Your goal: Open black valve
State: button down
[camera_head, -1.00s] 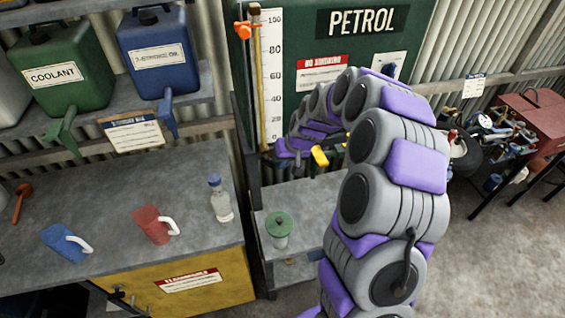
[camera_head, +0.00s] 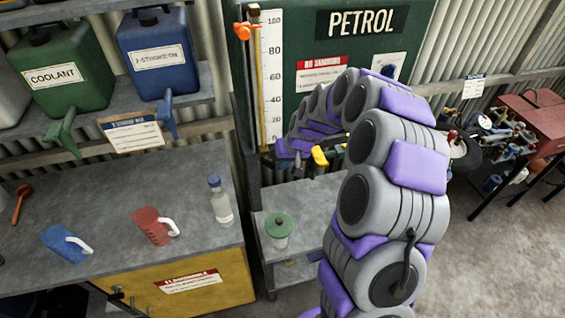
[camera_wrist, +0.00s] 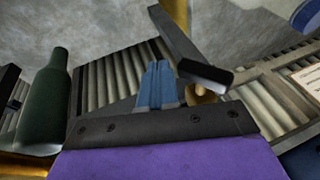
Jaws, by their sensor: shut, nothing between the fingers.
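The black valve handle (camera_wrist: 190,52) is a flat dark bar in the wrist view, slanting from upper left to lower right, just right of my fingers. A brass-coloured fitting (camera_wrist: 204,94) shows below its lower end. My gripper (camera_wrist: 158,66) is shut and empty, its blue fingers together beside the handle; I cannot tell whether they touch it. In the head view my arm reaches toward the green petrol tank (camera_head: 300,30) and hides most of its lower front. A small yellow part (camera_head: 320,156) shows near the arm's end; the black handle is not clear there.
A grey bench (camera_head: 95,215) at left holds a blue jug (camera_head: 62,243), a red jug (camera_head: 150,226) and a clear bottle (camera_head: 220,205). A green-lidded jar (camera_head: 279,230) stands on a low shelf below the tank. A dark green bottle (camera_wrist: 42,105) is left in the wrist view.

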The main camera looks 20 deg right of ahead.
jog(key=shift+a, duration=0.1)
dwell(0.3)
jog(key=shift+a+r, duration=0.3)
jog(key=shift+a, duration=0.1)
jog(key=shift+d, duration=0.1)
